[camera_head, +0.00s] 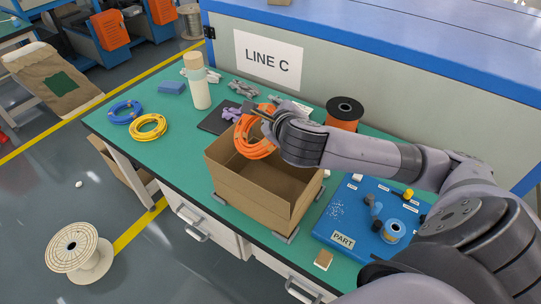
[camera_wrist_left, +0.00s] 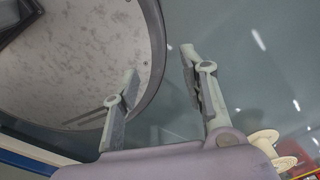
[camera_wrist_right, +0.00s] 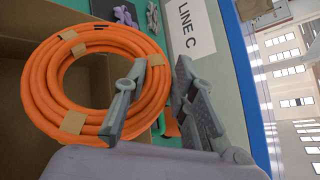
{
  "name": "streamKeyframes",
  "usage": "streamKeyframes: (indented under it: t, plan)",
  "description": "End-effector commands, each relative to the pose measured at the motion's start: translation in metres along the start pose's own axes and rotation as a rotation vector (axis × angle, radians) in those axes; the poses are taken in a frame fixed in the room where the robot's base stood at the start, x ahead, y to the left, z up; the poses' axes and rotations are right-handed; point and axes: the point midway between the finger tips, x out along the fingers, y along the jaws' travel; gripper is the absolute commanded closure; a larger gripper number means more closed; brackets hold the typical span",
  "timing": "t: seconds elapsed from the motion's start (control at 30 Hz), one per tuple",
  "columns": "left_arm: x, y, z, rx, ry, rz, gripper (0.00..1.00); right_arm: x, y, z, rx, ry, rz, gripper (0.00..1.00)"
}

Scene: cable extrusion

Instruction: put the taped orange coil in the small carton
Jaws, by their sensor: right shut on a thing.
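The orange coil (camera_head: 247,143), bound with tan tape, also shows large in the right wrist view (camera_wrist_right: 38,85). My right gripper (camera_head: 266,117) is shut on the coil's edge, with the coil's strands between its fingers (camera_wrist_right: 160,85). The coil hangs tilted at the far side of the open carton (camera_head: 242,191). I cannot tell whether its lower edge is below the carton's rim. The carton stands on the green bench and its visible inside looks empty. My left gripper (camera_wrist_left: 160,75) is open and empty, away from the bench objects, and is out of the head view.
A black-rimmed orange spool (camera_head: 344,113) stands behind my right arm. A blue parts board (camera_head: 345,222) lies right of the carton.

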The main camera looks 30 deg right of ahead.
Motion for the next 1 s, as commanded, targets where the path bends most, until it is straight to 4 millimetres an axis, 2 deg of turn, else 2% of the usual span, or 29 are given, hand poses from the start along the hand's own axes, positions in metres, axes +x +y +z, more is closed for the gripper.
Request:
streamKeyframes:
  t: [0.03, 0.17, 0.3, 0.4, 0.5, 0.8, 1.0]
  plan:
    - [0.003, 0.0, 0.003, 0.0, -0.004, 0.0, 0.6, 0.007, 0.011, -0.013, 0.0, 0.007, 0.003, 1.0]
    - [0.006, 0.001, 0.003, 0.001, -0.002, 0.0, 0.6, 0.02, 0.031, -0.035, 0.001, 0.004, 0.002, 1.0]
    - [0.009, -0.002, -0.013, 0.001, 0.021, -0.002, 0.6, 0.031, 0.046, -0.052, 0.002, 0.001, 0.0, 1.0]
    - [0.009, -0.003, -0.026, 0.002, 0.042, -0.004, 0.6, 0.035, 0.052, -0.058, 0.003, -0.002, -0.001, 1.0]
    - [0.009, -0.004, -0.031, 0.002, 0.049, -0.005, 0.6, 0.037, 0.055, -0.062, 0.003, -0.002, -0.001, 1.0]
    - [0.014, -0.002, -0.017, 0.003, 0.029, -0.002, 0.6, 0.053, 0.079, -0.089, 0.001, 0.0, -0.001, 1.0]
    - [0.013, -0.001, -0.013, 0.003, 0.022, -0.001, 0.6, 0.053, 0.079, -0.089, 0.002, -0.004, -0.001, 1.0]
